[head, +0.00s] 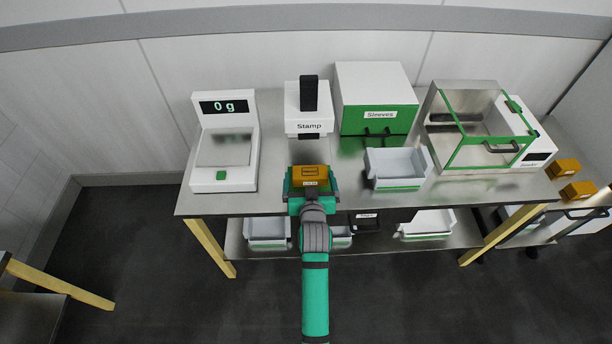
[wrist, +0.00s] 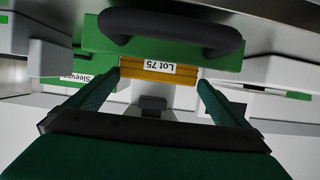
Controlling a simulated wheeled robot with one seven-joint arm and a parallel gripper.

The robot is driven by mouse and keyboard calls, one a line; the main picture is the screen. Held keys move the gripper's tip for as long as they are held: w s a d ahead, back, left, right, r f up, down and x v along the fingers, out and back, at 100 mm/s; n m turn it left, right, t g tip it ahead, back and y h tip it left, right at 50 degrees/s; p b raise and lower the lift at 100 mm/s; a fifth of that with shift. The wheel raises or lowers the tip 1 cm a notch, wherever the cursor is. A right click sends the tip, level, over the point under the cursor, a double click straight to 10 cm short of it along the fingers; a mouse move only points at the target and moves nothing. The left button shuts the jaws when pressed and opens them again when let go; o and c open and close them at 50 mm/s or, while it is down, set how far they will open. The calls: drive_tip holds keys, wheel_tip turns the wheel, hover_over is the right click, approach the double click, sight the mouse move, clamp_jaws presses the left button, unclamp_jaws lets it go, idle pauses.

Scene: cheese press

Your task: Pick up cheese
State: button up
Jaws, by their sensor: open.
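The cheese (head: 311,171) is an orange block with a dark outline on top and a small label on its near side.
On the table (head: 275,205) are a scale (head: 224,150) reading 0 g, a stamp (head: 308,122), a sleeves box (head: 375,95), a grey tray (head: 398,165) close right of my gripper, and a green-framed machine (head: 480,130). Two orange blocks (head: 578,190) are far right.

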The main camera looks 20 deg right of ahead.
sight(310, 177)
drive_tip(key=x, duration=0.4)
drive_tip(key=shift+d+f, duration=0.25)
drive_tip(key=shift+s, duration=0.1)
drive_tip(key=shift+c, duration=0.3)
drive_tip(key=shift+s, duration=0.1)
drive_tip(key=c, duration=1)
drive_tip(key=shift+a+r, duration=0.1)
drive_tip(key=shift+c, duration=0.8)
drive_tip(key=shift+r, duration=0.15)
